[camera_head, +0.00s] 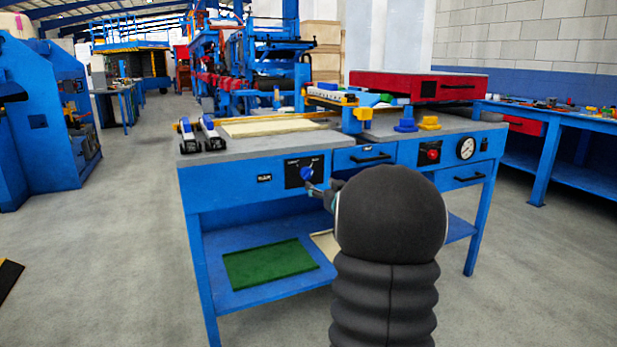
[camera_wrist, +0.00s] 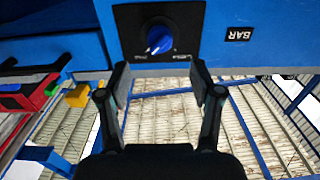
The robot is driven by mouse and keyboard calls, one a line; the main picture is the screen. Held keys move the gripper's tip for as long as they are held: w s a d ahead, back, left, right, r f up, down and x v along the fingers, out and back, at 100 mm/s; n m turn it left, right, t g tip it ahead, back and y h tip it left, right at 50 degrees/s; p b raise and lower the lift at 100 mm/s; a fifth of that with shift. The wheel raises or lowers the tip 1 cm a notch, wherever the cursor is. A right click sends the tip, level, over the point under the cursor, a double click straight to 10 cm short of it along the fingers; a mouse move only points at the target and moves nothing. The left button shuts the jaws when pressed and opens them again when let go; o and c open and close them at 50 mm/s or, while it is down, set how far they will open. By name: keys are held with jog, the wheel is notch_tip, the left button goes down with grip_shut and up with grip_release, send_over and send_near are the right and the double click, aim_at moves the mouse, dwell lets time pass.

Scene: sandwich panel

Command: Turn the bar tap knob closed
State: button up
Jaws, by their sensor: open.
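The blue tap knob (camera_head: 306,172) sits on a black plate (camera_head: 292,182) on the front of the blue workbench. In the wrist view, which appears upside down, the knob (camera_wrist: 158,40) is round with a white pointer mark aimed toward the lower left of the picture. A small "BAR" label (camera_wrist: 239,34) is beside the plate. My gripper (camera_wrist: 160,82) is open and empty, with its two black fingers apart below the knob in the wrist picture. The knob lies between the finger lines, beyond the tips, with no contact visible. In the head view my arm hides much of the gripper.
A drawer handle (camera_head: 371,159) and a gauge (camera_head: 466,148) are right of the knob. A green mat (camera_head: 270,264) lies on the shelf below.

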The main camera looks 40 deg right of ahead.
aim_at(309, 176)
jog(key=x, duration=0.8)
jog(key=shift+w+d, duration=0.1)
jog(key=shift+w, duration=0.15)
jog(key=c, duration=1.1)
